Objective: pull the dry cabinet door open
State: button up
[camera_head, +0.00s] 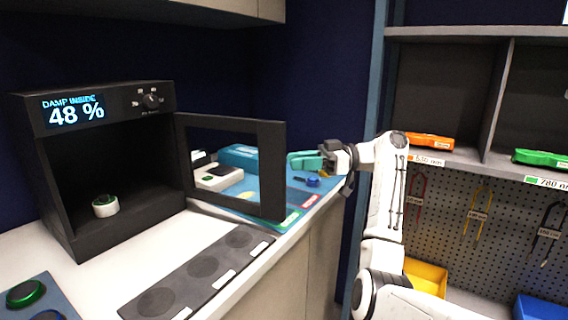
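The dry cabinet (60,185) is a black box on the white counter at the left, with a lit display reading "DAMP INSIDE 48 %". Its door (270,170), a black frame around a clear window, stands swung open to the right of the cabinet front. The cabinet's interior is exposed, with a small white and green round item (105,206) inside.
A dark strip with round pads (200,268) lies along the counter's front. A blue mat (325,187) with several items lies behind the door. A shelf unit with a pegboard (455,215) stands at the right. An overhead cabinet (225,8) hangs above.

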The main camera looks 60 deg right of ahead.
jog(key=shift+v, duration=2.75)
